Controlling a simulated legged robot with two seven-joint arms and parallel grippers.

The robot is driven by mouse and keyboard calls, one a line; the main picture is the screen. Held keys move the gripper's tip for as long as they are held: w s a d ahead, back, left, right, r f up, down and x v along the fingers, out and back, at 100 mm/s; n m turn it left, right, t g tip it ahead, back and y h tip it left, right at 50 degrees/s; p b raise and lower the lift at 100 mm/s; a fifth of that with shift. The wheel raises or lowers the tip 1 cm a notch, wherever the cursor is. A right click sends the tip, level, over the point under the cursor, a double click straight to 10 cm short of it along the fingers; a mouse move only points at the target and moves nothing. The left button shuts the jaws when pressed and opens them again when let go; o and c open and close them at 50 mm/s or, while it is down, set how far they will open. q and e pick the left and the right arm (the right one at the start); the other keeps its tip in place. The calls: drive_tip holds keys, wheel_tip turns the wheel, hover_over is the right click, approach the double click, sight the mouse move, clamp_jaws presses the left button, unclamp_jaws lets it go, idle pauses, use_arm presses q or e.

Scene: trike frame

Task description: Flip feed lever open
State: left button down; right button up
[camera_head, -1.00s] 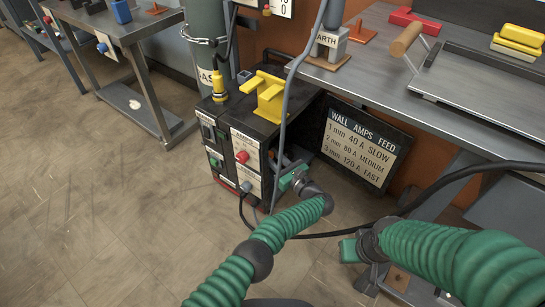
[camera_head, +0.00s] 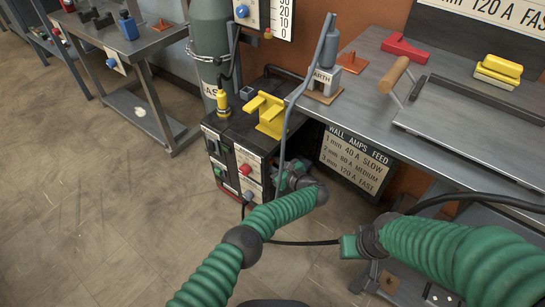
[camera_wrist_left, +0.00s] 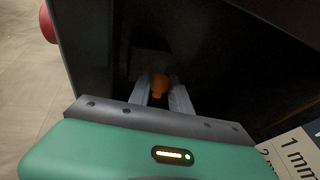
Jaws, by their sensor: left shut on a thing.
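The welding machine (camera_head: 228,145) is a dark box with a red button (camera_head: 245,170) on its front. My left gripper (camera_head: 284,174) is at the machine's right side, and its fingertips are hard to make out in the head view. In the left wrist view, the two grey fingers of my left gripper (camera_wrist_left: 165,94) are shut on an orange knob (camera_wrist_left: 159,84) against a dark panel. The knob looks like the end of the feed lever; the rest of the lever is hidden in the dark. My right gripper (camera_head: 350,246) is low at the right, away from the machine, its fingers not clear.
A yellow holder (camera_head: 265,114) sits on the machine. A wall chart (camera_head: 354,160) stands behind, under the metal workbench edge (camera_head: 360,118). The floor at left is clear.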

use_arm(q)
drive_tip(key=shift+w+r, duration=0.15)
drive_tip(key=shift+r, duration=0.3)
drive_tip(key=shift+f+g, duration=0.15)
drive_tip(key=shift+g, duration=0.15)
use_arm(e)
drive_tip(key=shift+r, duration=0.65)
use_arm(q)
drive_tip(key=c, duration=1.2)
unclamp_jaws()
drive_tip(key=shift+f, duration=0.1)
drive_tip(key=p+v, duration=0.9)
drive_tip(key=v, duration=0.7)
drive_tip(key=shift+s+d+p, duration=0.1)
drive_tip(key=shift+s+p, duration=0.3)
drive_tip(key=shift+s, duration=0.05)
use_arm(e)
drive_tip(key=w+v, duration=0.2)
drive_tip(key=v, duration=0.7)
drive_tip(key=shift+r, duration=0.35)
